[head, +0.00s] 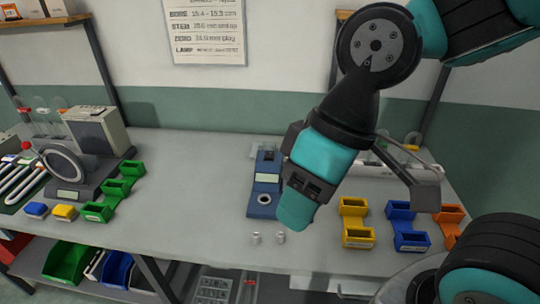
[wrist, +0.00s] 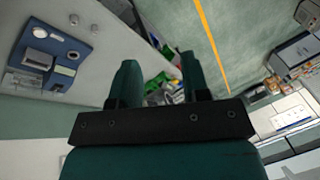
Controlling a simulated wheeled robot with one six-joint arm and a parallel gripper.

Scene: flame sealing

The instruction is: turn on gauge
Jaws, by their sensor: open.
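The likely gauge is a blue bench unit (head: 265,185) at the middle of the workbench, with a pale display panel and a dark-ringed round opening near its front. My gripper (head: 297,212) is just right of it in the head view, pointing down and apart from it, and the arm covers the area behind it. In the wrist view the blue unit (wrist: 62,55) lies at the upper left, outside the fingers. The open fingers (wrist: 158,85) hold nothing. I cannot make out a power button or whether the display is lit.
Two small metal cylinders (head: 268,238) stand in front of the unit. Yellow (head: 356,222), blue (head: 407,227) and orange bins stand to the right, green bins (head: 118,190) to the left. A grey machine with a round ring (head: 66,163) stands further left. The bench between is clear.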

